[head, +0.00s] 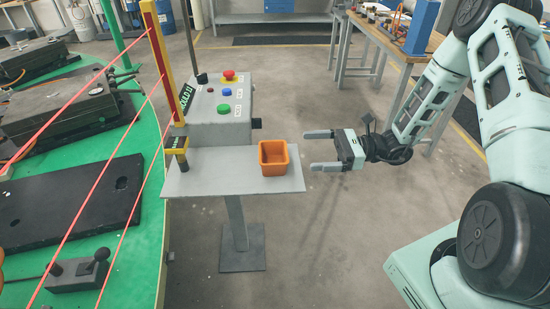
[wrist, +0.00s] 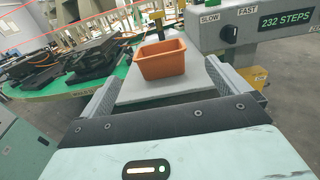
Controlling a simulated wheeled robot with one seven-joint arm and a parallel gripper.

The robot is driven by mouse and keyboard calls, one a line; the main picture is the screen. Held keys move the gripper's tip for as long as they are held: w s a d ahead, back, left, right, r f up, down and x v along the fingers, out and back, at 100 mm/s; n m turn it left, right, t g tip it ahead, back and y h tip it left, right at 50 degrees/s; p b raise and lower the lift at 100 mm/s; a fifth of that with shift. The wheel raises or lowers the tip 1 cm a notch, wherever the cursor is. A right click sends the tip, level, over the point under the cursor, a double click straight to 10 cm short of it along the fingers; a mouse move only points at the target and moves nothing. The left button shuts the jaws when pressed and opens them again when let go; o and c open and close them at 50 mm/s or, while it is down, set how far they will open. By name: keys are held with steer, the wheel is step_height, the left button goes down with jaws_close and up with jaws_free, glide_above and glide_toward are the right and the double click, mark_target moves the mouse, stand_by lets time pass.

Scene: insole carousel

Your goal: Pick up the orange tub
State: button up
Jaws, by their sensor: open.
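The orange tub (head: 274,160) is a small, square, open-topped box. It stands upright near the right edge of the grey pedestal shelf (head: 215,181). My gripper (head: 318,150) is open and empty, just right of the tub in the head view, with its fingers pointing left toward it. In the wrist view the tub (wrist: 161,62) is straight ahead, beyond the two fingers (wrist: 155,98) and apart from them. Nothing hides the tub in either view.
A yellow-black device (head: 177,150) is at the shelf's left. A green carousel table (head: 147,195) with dark moulds lies further left, past red beams. Floor right of the shelf is clear.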

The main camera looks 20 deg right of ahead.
mark_target(285, 152)
steer(key=p+x, duration=0.1)
steer(key=x, duration=0.5)
steer(key=p+x, duration=0.2)
steer(key=x, duration=0.2)
steer(key=shift+a, duration=0.2)
steer(key=shift+w+a+f, duration=0.15)
steer(key=shift+a, duration=0.3)
steer(key=c, duration=1)
